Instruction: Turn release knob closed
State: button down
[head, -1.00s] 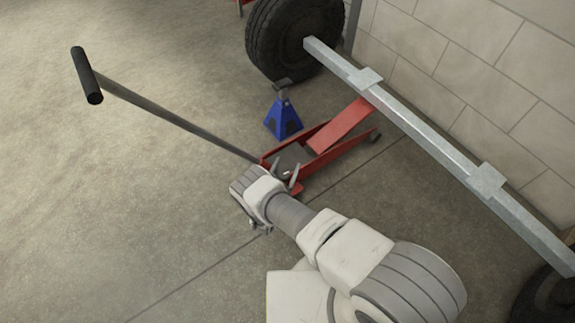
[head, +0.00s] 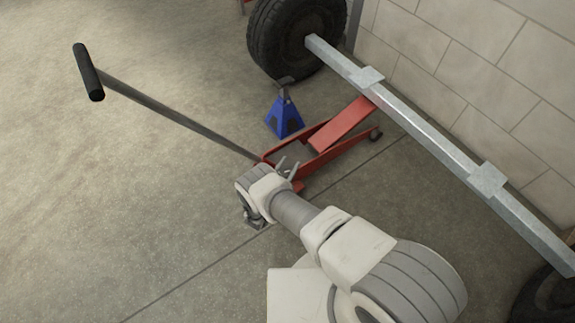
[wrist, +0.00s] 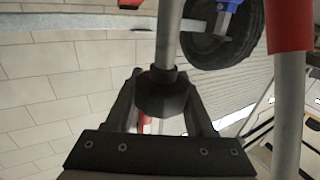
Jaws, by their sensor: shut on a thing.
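The release knob (wrist: 162,97) is a dark, faceted piece on the end of a grey metal rod (wrist: 170,35) in the wrist view. My gripper (wrist: 163,84) is shut on this knob, with one finger on each side. In the head view my gripper (head: 254,221) is low beside the rear end of the red floor jack (head: 342,125), and my wrist hides the knob there. The jack's long handle (head: 170,115) slants up to the left and ends in a black grip (head: 88,71).
A blue jack stand (head: 285,119) stands just behind the jack. A grey metal axle beam (head: 425,125) crosses above the jack's front end, with a tyre (head: 285,45) at its far end. A block wall (head: 490,75) is at the right. The floor at the left is clear.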

jog(key=shift+d+m+g+h, duration=0.15)
jog(key=shift+m+g+h, duration=0.5)
jog(key=shift+h, duration=0.25)
jog(key=shift+c, duration=1.3)
grip_release()
jog(key=shift+s, duration=0.1)
jog(key=v, duration=1.7)
jog(key=shift+s, duration=0.2)
